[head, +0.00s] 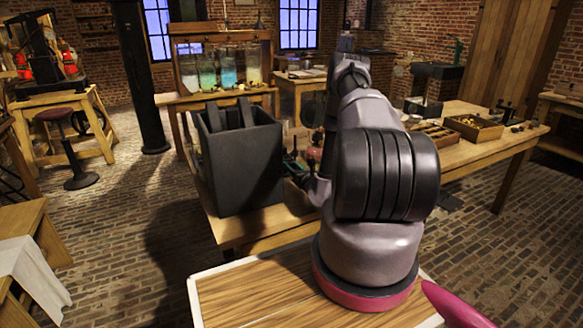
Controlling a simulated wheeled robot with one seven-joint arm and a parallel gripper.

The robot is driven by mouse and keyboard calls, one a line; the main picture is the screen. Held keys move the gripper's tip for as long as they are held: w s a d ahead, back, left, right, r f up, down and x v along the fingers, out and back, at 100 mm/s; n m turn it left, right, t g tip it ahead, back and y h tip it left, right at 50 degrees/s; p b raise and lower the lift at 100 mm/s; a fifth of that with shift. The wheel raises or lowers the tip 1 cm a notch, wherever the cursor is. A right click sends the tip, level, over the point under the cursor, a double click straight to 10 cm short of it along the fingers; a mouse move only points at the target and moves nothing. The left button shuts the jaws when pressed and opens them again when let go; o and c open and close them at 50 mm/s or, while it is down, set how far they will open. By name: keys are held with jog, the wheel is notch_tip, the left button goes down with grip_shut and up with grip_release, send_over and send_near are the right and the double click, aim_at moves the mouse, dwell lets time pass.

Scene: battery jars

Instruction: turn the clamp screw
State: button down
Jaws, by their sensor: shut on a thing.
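My gripper (298,174) shows only as a small dark shape low over the workbench, just right of the large dark box, partly hidden by my arm. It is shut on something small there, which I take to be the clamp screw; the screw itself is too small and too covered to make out. Small green and dark parts (291,160) stand close by my gripper. A reddish rounded thing (314,154) is just beyond it, partly behind my arm.
A tall dark open box (236,165) stands on the workbench (470,150), close left of my gripper. Wooden trays (474,128) with small parts lie at the bench's right. Glass jars (228,70) with coloured liquid stand on a rack behind. Brick floor is open at left.

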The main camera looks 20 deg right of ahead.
jog(key=m, duration=0.6)
jog(key=shift+d+f+m, duration=0.1)
jog(key=shift+f+m, duration=0.05)
jog(key=shift+m, duration=0.15)
jog(key=m, duration=1.2)
jog(key=shift+s+f+m, duration=0.1)
jog(key=shift+f+m, duration=0.05)
jog(key=shift+m, duration=0.15)
jog(key=m, duration=0.6)
jog(key=shift+f+m, duration=0.1)
jog(key=shift+m, duration=0.2)
jog(key=shift+c, duration=2.2)
grip_release()
